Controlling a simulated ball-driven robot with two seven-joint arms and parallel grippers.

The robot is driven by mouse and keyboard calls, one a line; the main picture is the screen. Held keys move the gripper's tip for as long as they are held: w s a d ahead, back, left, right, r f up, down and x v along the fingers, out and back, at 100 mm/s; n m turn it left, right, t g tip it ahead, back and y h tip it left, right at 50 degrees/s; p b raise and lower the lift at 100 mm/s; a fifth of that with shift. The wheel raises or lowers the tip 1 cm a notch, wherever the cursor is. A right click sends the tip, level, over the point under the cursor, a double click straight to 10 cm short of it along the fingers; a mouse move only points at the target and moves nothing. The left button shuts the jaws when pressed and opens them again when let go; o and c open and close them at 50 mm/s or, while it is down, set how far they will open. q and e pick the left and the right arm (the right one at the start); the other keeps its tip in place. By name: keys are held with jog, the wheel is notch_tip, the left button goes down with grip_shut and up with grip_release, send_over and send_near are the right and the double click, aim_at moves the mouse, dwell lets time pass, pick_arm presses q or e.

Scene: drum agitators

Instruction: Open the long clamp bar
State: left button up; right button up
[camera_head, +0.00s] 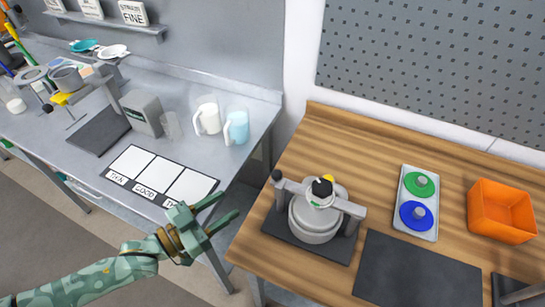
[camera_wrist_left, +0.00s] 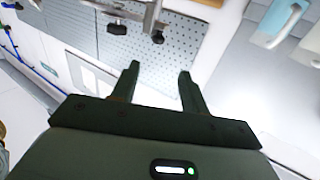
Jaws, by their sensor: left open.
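The clamp device (camera_head: 316,226) stands on a dark base on the wooden bench, with a round grey vessel in its middle. The grey long clamp bar (camera_head: 345,207) lies across the top of the vessel, with a black knob (camera_head: 322,187) at its middle and a post at each end. In the left wrist view, part of what looks like the clamp (camera_wrist_left: 130,15) with black knobs shows at the top edge. My left gripper (camera_head: 231,203) is open and empty, left of the clamp and apart from it. It also shows in the left wrist view (camera_wrist_left: 159,70). My right gripper is not seen.
A tray (camera_head: 408,203) with a green and a blue disc, an orange bin (camera_head: 500,212) and a dark mat (camera_head: 415,270) lie right of the clamp. The grey left table (camera_head: 255,108) holds two mugs and a label card (camera_head: 160,177). A gap separates the tables.

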aim_at(272, 176)
pick_arm(q)
jog(key=x, duration=1.1)
jog(key=shift+d+r, duration=0.1)
jog(key=shift+r, duration=0.1)
jog(key=x, duration=0.4)
jog(key=shift+s, duration=0.15)
jog(key=shift+w+d+f, duration=0.1)
jog(key=shift+w+d, duration=0.2)
jog(key=shift+w, duration=0.05)
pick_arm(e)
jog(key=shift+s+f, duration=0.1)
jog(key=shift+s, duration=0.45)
pick_arm(q)
grip_shut()
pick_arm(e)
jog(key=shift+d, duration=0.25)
